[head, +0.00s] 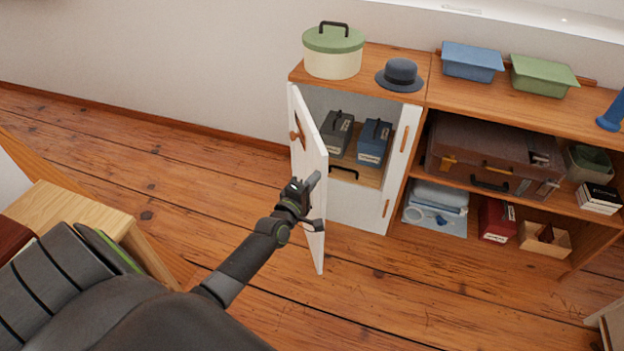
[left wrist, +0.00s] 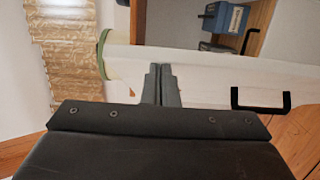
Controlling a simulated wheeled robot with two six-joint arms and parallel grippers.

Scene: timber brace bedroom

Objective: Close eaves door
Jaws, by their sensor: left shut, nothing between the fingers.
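The white eaves door (head: 311,165) stands open at the left side of the low wooden cabinet, swung out into the room. My right gripper is not in view.
The open compartment holds a dark box (head: 337,133) and a blue box (head: 374,142). A green-lidded round box (head: 333,52) and a hat (head: 399,74) stand on top. Shelves with a suitcase (head: 490,155) are at right. Floor left of the door is bare.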

